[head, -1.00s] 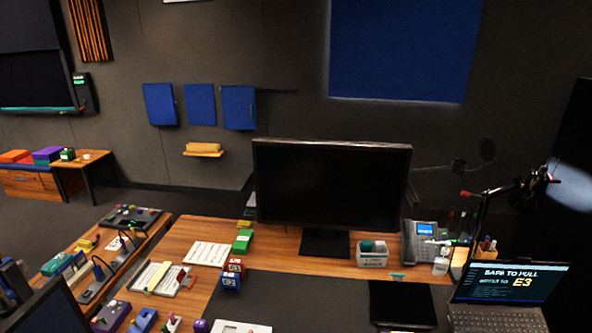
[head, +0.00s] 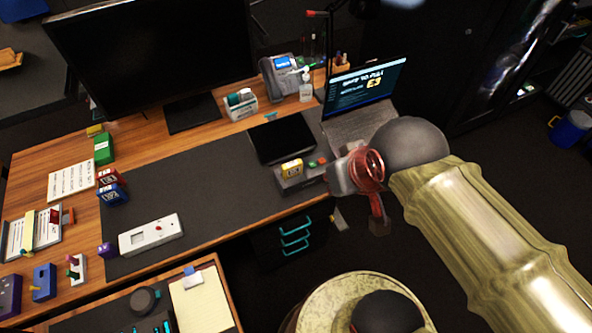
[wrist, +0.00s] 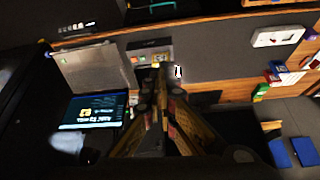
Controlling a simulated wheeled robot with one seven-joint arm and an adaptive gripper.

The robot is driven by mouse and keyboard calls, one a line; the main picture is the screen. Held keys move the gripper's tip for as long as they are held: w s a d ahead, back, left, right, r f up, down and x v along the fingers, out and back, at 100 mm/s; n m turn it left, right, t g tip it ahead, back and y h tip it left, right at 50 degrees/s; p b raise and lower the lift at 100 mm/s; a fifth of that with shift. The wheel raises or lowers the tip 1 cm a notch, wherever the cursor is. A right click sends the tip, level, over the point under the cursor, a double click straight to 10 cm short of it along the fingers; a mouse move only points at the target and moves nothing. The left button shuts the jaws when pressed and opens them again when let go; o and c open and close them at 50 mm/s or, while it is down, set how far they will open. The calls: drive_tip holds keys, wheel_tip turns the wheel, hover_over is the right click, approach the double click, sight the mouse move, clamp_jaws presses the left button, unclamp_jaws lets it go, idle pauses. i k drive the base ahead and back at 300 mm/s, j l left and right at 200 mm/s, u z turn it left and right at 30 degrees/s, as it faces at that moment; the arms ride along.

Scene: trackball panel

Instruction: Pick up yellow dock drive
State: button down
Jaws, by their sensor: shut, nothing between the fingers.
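The yellow dock drive (head: 292,168) is a small yellow block with a dark label. It sits upright in a dark grey dock (head: 287,185) at the desk's front edge, beside red and green buttons. In the wrist view, the dock (wrist: 142,56) lies just beyond the fingertips, with a yellow-orange patch on it that looks like the drive (wrist: 157,58). My gripper (wrist: 164,72) is shut and empty, its fingers meeting at the tips. In the head view my wrist end is just right of the dock, apart from the drive; its fingertips are hard to make out there.
The open laptop (head: 362,95) reads "SAFE TO PULL" and stands behind the dock, near my arm. A black tablet-like slab (head: 281,138) lies just behind the dock. A white device (head: 151,234) lies left on the dark mat (head: 215,185), which is otherwise mostly clear.

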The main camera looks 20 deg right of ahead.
sight(290, 169)
drive_tip(key=k+l+u, duration=0.15)
drive_tip(key=u, duration=0.25)
drive_tip(key=k+u, duration=0.15)
drive_tip(key=u, duration=0.3)
drive_tip(key=k+l+u, duration=0.1)
drive_tip(key=u, duration=0.3)
drive_tip(key=k, duration=0.05)
